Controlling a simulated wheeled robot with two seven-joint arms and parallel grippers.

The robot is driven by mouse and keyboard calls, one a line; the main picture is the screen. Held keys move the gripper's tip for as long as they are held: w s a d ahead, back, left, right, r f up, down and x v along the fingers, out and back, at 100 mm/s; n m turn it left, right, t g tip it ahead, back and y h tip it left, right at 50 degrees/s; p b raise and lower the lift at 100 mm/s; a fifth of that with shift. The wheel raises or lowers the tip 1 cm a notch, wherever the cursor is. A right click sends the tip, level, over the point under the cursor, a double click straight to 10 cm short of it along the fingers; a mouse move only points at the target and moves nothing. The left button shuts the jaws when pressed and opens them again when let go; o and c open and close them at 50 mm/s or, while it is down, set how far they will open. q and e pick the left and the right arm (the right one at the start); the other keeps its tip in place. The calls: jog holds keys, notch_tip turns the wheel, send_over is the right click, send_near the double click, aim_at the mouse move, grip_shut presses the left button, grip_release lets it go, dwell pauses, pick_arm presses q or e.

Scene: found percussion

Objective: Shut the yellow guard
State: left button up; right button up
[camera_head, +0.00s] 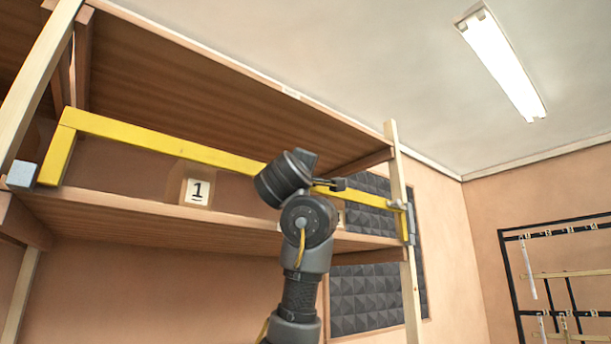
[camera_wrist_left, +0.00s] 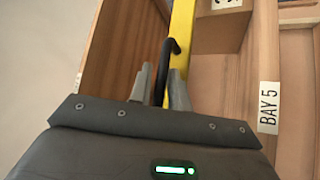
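The yellow guard (camera_head: 170,145) is a long bar with bent ends, running across the front of a wooden shelf bay. Its left end meets a grey block (camera_head: 22,174) and its right end a grey bracket (camera_head: 408,222) on the post. A black handle (camera_head: 338,184) sits on the bar toward its right. My left arm covers part of the bar, and its gripper is mostly hidden in the head view. In the left wrist view my left gripper (camera_wrist_left: 162,78) has its fingers closed in on both sides of the black handle (camera_wrist_left: 174,45), beside the yellow bar (camera_wrist_left: 183,25). My right gripper is not in view.
A tag marked 1 (camera_head: 197,191) shows behind the bar. Shelf boards lie above and below it, with wooden posts at both sides. A "BAY 5" label (camera_wrist_left: 268,107) is on the wood at right. A black rack (camera_head: 510,270) stands at far right.

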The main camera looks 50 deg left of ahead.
pick_arm(q)
jog(key=shift+s+d+f+b, duration=0.15)
jog(key=shift+s+f+b, duration=0.25)
jog(key=shift+b, duration=0.2)
jog(key=b+v, duration=0.7)
jog(key=v, duration=0.2)
jog(key=shift+s+d+b, duration=0.25)
jog(key=shift+d+b, duration=0.05)
jog(key=shift+d, duration=0.05)
